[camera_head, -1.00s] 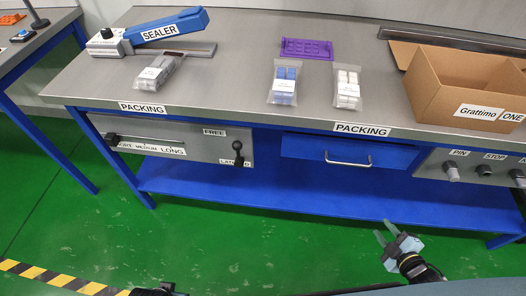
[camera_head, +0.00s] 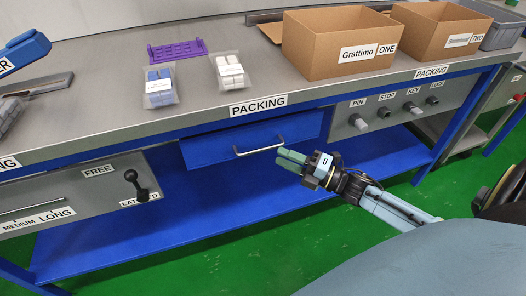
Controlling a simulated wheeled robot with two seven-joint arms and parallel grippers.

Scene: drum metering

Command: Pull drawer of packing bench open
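The packing bench (camera_head: 110,130) has a grey top with a blue frame. Its blue drawer (camera_head: 215,148) sits under the top, below the middle PACKING label, and looks shut. A silver bar handle (camera_head: 262,149) runs across the drawer's front. My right gripper (camera_head: 284,159) comes in from the lower right. Its two pale green fingers show one above the other, slightly apart, with nothing seen between them. Their tips are close to the right end of the handle; I cannot tell whether they touch it. My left gripper is not in view.
A grey panel with several knobs (camera_head: 412,106) is right of the drawer; a panel with a black lever (camera_head: 137,184) is left. The blue lower shelf (camera_head: 220,205) runs beneath. On top are bagged parts (camera_head: 159,87), a purple tray (camera_head: 176,51) and cardboard boxes (camera_head: 330,50).

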